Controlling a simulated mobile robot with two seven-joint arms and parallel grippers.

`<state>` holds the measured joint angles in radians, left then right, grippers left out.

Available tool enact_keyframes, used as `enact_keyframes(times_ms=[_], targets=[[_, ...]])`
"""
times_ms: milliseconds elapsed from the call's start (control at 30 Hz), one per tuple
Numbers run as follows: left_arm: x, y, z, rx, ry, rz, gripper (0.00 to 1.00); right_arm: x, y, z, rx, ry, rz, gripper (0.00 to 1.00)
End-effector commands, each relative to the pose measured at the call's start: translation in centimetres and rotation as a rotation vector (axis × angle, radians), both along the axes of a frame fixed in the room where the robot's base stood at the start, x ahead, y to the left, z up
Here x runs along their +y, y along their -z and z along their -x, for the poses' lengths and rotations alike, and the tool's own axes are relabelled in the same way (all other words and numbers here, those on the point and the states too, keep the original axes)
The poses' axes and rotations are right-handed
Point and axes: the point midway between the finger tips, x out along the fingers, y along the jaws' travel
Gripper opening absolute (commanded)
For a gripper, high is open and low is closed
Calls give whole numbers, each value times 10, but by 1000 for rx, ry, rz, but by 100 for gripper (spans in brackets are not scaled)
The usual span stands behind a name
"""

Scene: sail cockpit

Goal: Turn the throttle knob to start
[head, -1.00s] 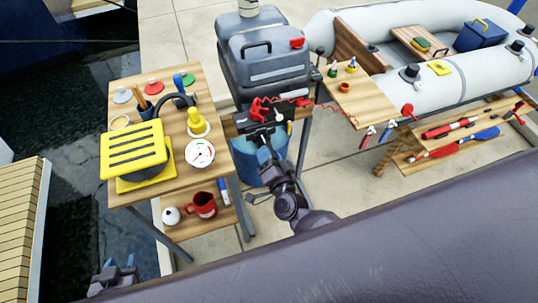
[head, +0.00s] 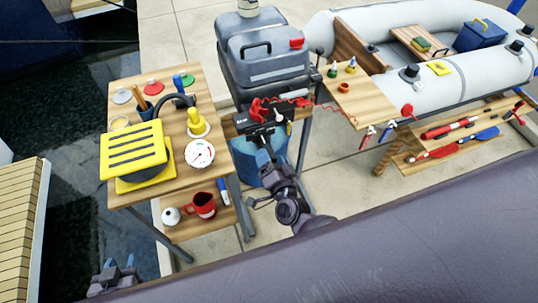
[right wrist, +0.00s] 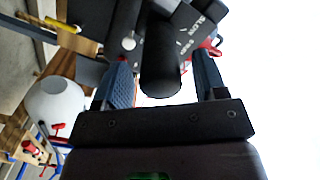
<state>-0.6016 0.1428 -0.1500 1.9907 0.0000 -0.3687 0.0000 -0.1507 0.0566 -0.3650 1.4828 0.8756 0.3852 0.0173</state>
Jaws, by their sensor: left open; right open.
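The throttle knob (right wrist: 160,68) is a black cylinder on the outboard motor's tiller in the right wrist view. White lettering, including "SLOW" (right wrist: 208,22), shows on the black part beside it. My right gripper (right wrist: 165,80) is open, with one finger on each side of the knob; gaps show, and I cannot tell if either finger touches it. In the head view, my right gripper (head: 268,146) reaches up to the black tiller (head: 254,128) in front of the grey outboard motor (head: 265,68); the fingertips are hard to see. My left gripper (head: 118,272) is open and empty at lower left.
A red coiled cord (head: 320,106) hangs near the tiller. A grey inflatable boat (head: 400,90) lies right.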

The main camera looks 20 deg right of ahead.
Motion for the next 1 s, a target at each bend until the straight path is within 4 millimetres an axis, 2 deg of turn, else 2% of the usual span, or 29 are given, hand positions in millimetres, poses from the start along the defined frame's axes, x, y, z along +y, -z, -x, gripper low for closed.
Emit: enact_keyframes(times_ms=[300,500,700,1000], targets=[[0,1,0,0,0,0,43,-2,1,56,2,1,-2,65],[0,3,0,1,0,0,43,-3,0,83,1,1,-1,65],[0,3,0,2,0,0,43,-3,-1,95,-1,0,-1,65],[0,3,0,2,0,0,43,-3,-1,96,-1,1,-1,65]])
